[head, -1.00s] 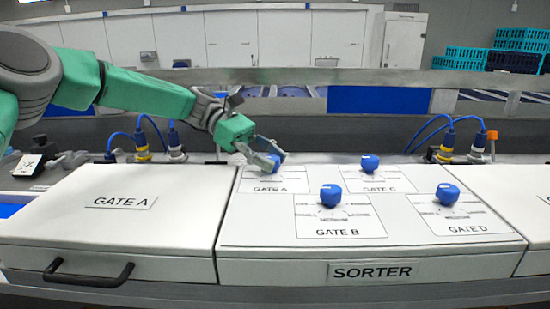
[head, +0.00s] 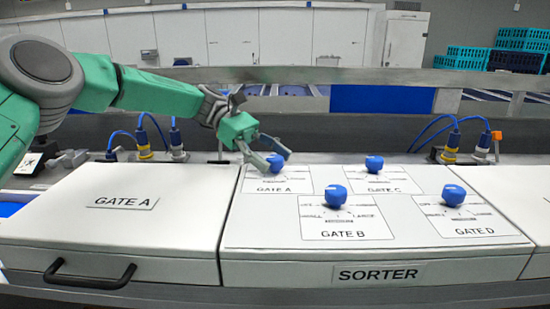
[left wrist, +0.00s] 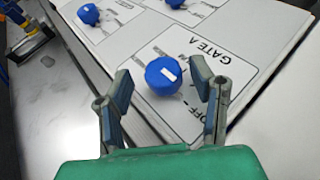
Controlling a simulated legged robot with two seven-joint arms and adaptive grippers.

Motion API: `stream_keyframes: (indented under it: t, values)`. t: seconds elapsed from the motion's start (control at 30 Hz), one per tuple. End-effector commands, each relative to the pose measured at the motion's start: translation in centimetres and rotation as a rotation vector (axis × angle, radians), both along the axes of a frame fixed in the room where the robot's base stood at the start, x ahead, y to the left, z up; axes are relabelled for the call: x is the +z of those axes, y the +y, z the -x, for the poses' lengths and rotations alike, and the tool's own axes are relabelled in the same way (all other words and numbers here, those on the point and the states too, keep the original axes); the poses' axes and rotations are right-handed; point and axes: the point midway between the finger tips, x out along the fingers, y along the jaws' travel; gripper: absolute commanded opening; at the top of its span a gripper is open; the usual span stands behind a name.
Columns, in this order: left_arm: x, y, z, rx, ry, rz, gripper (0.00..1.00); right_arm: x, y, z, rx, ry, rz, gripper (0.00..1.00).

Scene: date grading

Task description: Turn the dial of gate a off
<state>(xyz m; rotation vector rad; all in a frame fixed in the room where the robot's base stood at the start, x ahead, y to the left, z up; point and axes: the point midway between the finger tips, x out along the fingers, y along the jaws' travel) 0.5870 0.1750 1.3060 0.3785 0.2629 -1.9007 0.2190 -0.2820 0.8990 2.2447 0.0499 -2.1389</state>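The gate A dial (left wrist: 163,76) is a blue knob with a white mark, on the white plate labelled GATE A (left wrist: 205,45). In the head view the dial (head: 275,162) is partly hidden by my left gripper (head: 270,158). In the left wrist view the two fingers of my left gripper (left wrist: 165,92) stand apart, one on each side of the dial, with gaps on both sides. My right gripper is in neither view.
The dials of gate B (head: 336,196), gate C (head: 374,164) and gate D (head: 453,195) stand on the same white sorter panel (head: 400,245). A closed lid labelled GATE A (head: 150,225) with a black handle (head: 90,278) lies left. Cables and connectors (head: 145,140) stand behind.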

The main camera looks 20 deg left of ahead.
Motion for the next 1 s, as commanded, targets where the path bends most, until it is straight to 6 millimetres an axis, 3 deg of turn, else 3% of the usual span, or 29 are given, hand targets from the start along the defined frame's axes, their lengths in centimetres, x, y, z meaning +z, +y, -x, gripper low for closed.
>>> stream_keyframes:
  t: [0.17,0.33,0.7,1.0]
  values:
    - [0.2,-0.3,0.2,-0.003,0.000,0.000,0.50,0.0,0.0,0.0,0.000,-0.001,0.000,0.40]
    - [0.6,0.7,-0.3,-0.001,0.000,-0.001,0.50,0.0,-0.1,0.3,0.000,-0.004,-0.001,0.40]
    - [2.8,6.9,-2.9,0.000,0.001,0.000,0.50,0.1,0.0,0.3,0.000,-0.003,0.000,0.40]
    - [4.1,9.4,-4.1,-0.010,-0.004,0.003,0.50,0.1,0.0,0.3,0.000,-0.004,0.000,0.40]
